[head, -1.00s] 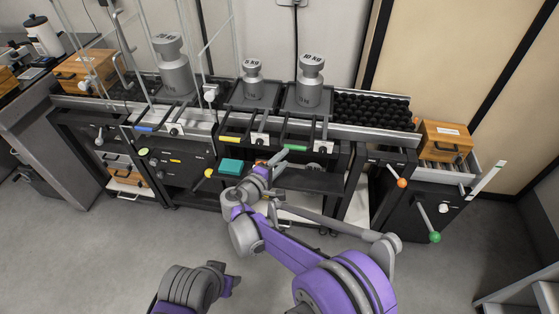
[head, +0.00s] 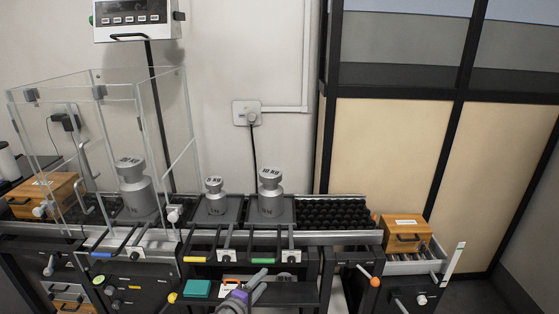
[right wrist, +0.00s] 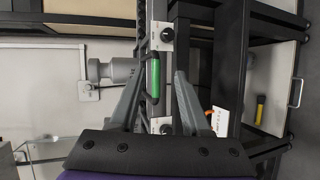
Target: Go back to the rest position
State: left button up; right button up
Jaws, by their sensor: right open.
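My right gripper (head: 256,281) is low in the head view, in front of the weighing table, and only its upper part shows. In the right wrist view its two fingers (right wrist: 160,98) are apart with nothing held between them. Behind the gap shows a green handle (right wrist: 153,75) on the table's front, with no clear contact. My left gripper is outside the head view.
Metal weights, the 10 kg one (head: 270,194) and the 5 kg one (head: 215,197), stand on the table. A larger weight (head: 137,190) stands inside a clear enclosure (head: 80,85). A wooden box (head: 404,233) sits at the right. A teal box (head: 197,289) is below.

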jog(key=s+d+r+m+g, duration=0.1)
jog(key=s+d+m+g, duration=0.2)
jog(key=s+d, duration=0.5)
jog(key=s+d+m+g, duration=0.3)
jog(key=s+d, duration=0.1)
jog(key=d, duration=0.8)
jog(key=s+d+f+m+g+y, duration=0.1)
jog(key=s+d+m+y, duration=0.1)
jog(key=s, duration=0.6)
jog(key=s+d+f+m+g+y, duration=0.1)
jog(key=s+f+m+y, duration=0.15)
jog(key=s, duration=0.45)
jog(key=s+d+f+m+g+y, duration=0.1)
jog(key=s+d+m, duration=0.15)
jog(key=s, duration=0.55)
pick_arm(q)
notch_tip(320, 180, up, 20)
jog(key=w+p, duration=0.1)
jog(key=p, duration=1.6)
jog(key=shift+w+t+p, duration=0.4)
pick_arm(e)
notch_tip(320, 180, up, 20)
jog(key=w, duration=0.1)
jog(key=shift+w+a+r+m+t, duration=0.15)
jog(key=shift+w+a+m+t, duration=0.15)
jog(key=shift+a+t, duration=0.1)
